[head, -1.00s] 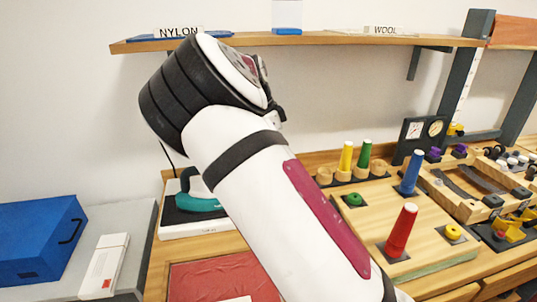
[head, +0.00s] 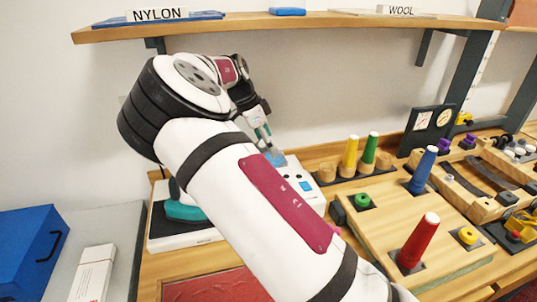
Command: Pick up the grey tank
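My gripper (head: 266,142) is small in the head view, beyond my arm, pointing down with teal-tipped fingers. A small translucent blue-grey piece (head: 276,159) shows right at the fingertips, on top of a white unit (head: 302,186) with blue squares. It may be the grey tank, but I cannot be sure. I cannot tell whether the fingers touch it, or how far apart they are. My arm hides the left part of the white unit.
A teal-based object (head: 184,210) rests on a white and black stand left of my arm. Yellow (head: 350,152), green (head: 370,148), blue (head: 423,170) and red (head: 418,240) cones stand to the right. A shelf (head: 330,24) runs above the gripper.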

